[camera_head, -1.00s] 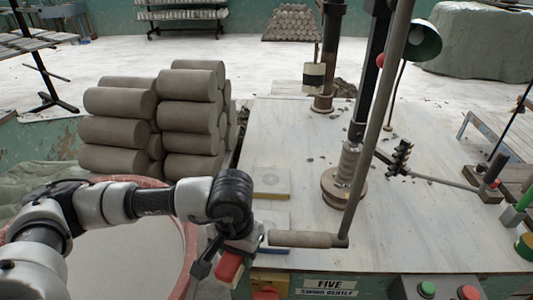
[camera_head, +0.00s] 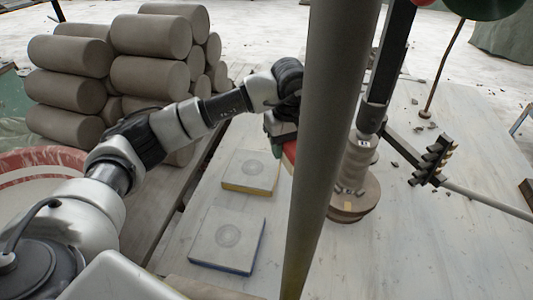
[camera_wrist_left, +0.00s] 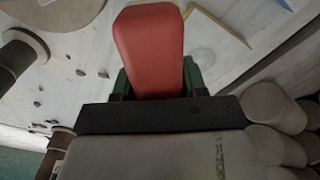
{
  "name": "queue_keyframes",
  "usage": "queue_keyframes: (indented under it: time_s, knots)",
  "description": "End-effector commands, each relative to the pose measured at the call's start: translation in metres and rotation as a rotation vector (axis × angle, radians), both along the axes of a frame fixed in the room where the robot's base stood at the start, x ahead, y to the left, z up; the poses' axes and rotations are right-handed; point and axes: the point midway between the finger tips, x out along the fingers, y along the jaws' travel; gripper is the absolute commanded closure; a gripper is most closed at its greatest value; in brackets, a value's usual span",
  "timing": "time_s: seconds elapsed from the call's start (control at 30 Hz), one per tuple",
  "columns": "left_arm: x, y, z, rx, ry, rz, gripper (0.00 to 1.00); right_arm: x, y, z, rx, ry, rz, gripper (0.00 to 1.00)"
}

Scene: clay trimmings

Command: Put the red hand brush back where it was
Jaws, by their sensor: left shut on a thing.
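The red hand brush shows as a small red patch (camera_head: 289,152) beside the grey pole in the head view. In the left wrist view its red body (camera_wrist_left: 150,45) sticks out large between dark green jaws. My left gripper (camera_head: 278,124) is shut on it, above the worktable and past the yellow-edged square pad. The pole hides part of the gripper and most of the brush. I cannot tell whether the brush touches the table. My right gripper is not in view.
The thick grey pole (camera_head: 330,130) stands close in front. A spindle on a round base (camera_head: 355,195) is just right of the gripper. Two square pads, yellow-edged (camera_head: 250,172) and blue-edged (camera_head: 226,240), lie nearer. Stacked clay cylinders (camera_head: 150,78) stand left. Clay crumbs dot the table.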

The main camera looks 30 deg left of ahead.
Motion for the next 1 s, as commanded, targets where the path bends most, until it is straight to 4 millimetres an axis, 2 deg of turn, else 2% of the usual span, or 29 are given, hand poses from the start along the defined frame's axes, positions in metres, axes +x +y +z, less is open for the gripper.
queue_keyframes:
  time_s: [0.03, 0.2, 0.3, 0.47, 0.57, 0.8, 1.0]
  knots:
    - [0.014, -0.001, -0.005, -0.003, -0.002, 0.087, 0.80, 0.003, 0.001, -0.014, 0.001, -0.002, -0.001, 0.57]
    - [0.047, 0.000, 0.003, -0.003, -0.002, 0.366, 0.80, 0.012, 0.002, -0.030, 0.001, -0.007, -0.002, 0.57]
    - [0.058, 0.001, 0.007, -0.002, -0.001, 0.480, 0.80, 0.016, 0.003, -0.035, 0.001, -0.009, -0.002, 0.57]
    - [0.067, 0.004, 0.009, 0.000, 0.001, 0.572, 0.80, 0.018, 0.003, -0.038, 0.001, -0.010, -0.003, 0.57]
    - [0.072, 0.016, 0.003, 0.000, 0.002, 0.588, 0.80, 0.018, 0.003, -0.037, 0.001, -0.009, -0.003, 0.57]
    - [0.090, 0.066, -0.030, 0.000, 0.003, 0.588, 0.80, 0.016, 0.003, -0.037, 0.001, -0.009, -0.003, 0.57]
    - [0.104, 0.099, -0.051, -0.001, 0.001, 0.583, 0.80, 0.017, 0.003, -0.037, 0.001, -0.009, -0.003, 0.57]
